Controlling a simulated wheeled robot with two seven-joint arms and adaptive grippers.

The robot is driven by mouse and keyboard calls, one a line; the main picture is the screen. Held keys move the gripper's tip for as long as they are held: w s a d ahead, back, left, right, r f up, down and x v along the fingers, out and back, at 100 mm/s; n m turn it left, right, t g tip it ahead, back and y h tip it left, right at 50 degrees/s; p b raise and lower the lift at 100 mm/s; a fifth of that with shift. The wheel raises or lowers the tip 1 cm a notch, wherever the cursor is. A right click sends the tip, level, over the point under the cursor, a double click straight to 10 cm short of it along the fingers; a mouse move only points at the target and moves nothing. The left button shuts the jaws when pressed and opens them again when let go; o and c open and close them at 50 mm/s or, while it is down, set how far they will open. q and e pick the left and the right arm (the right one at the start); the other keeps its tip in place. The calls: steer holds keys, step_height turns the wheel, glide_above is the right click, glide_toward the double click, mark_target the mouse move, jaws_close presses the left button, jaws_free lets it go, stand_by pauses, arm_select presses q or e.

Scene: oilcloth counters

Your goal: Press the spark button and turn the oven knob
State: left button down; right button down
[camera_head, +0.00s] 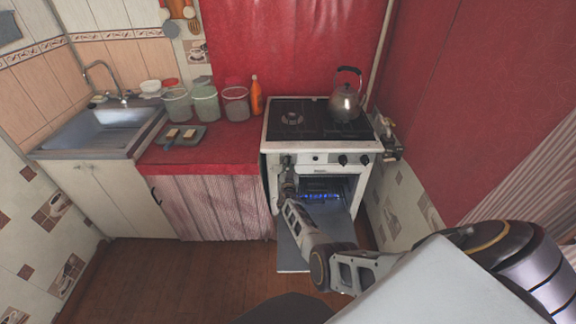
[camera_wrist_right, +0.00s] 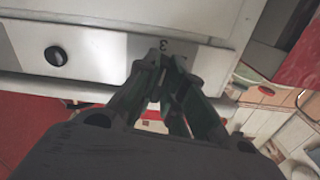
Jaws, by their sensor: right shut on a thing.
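The white stove (camera_head: 285,150) stands against the back wall with its oven door (camera_head: 335,226) lowered open. A row of blue flames (camera_head: 322,196) shows inside the oven. My right gripper (camera_head: 287,168) is at the left end of the front control panel, shut on the oven knob, which its fingers hide. In the right wrist view the closed fingertips (camera_wrist_right: 165,62) meet the panel beside a printed mark like a 3. A black round control (camera_wrist_right: 56,56) sits apart to the left there. I cannot tell which control is the spark button. My left gripper is out of view.
A metal kettle (camera_head: 346,102) stands on the hob's right side. Two black knobs (camera_head: 342,160) are on the panel's right half. Jars (camera_head: 206,103) and an orange bottle (camera_head: 256,94) stand on the red counter. My right arm extends above the lowered door.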

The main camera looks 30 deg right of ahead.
steer(key=shift+a+f+n, duration=0.1)
steer(key=shift+f+n, duration=0.05)
steer(key=shift+n, duration=0.65)
steer(key=shift+s, duration=0.1)
steer(key=c, duration=1.5)
jaws_free()
steer(key=shift+v, duration=3.65)
